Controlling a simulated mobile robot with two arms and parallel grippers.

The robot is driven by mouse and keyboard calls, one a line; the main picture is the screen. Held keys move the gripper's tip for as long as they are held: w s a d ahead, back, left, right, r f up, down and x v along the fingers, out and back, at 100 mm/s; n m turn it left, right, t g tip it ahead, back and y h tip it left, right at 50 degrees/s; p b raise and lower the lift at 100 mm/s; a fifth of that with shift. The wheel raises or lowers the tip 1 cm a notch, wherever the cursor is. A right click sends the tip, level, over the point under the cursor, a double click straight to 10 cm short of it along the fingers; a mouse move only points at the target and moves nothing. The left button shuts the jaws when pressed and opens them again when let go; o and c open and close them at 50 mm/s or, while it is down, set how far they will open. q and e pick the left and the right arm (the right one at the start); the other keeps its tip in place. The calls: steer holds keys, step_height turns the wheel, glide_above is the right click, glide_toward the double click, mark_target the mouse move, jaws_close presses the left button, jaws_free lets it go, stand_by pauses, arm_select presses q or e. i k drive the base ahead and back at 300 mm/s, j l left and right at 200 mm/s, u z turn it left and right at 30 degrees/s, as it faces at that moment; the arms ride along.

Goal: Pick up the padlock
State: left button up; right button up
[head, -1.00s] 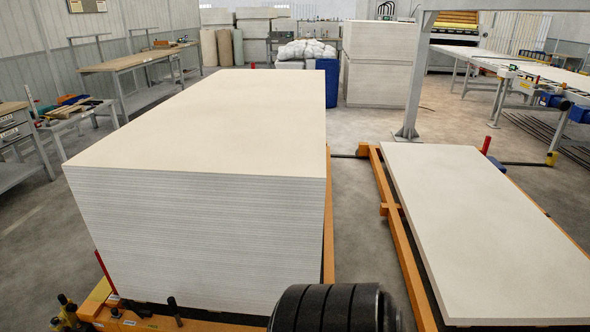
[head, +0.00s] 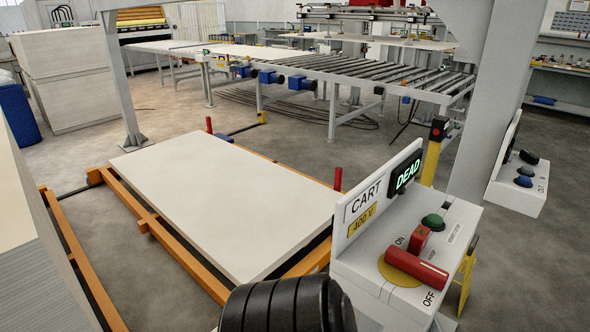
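I cannot make out a padlock in the head view. A white control box (head: 372,268) marked CART 400 V stands at the lower right. Its small screen (head: 405,173) reads DEAD in green. A thick red handle (head: 416,269) on a yellow disc lies toward the OFF mark. A smaller red block (head: 419,239) sits behind the handle near the ON mark; I cannot tell what it is. A green button (head: 432,221) is beside it. Neither of my grippers shows. A black ribbed part of my own body fills the bottom middle.
A pale board (head: 225,195) lies on an orange frame (head: 187,255) left of the box. A board stack (head: 28,265) is at the left edge. A grey post (head: 491,110) and a second control box (head: 518,190) stand at right. A roller conveyor (head: 385,85) runs behind.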

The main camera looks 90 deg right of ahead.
mark_target(419, 238)
steer(key=z, duration=3.45)
steer(key=k+l, duration=0.1)
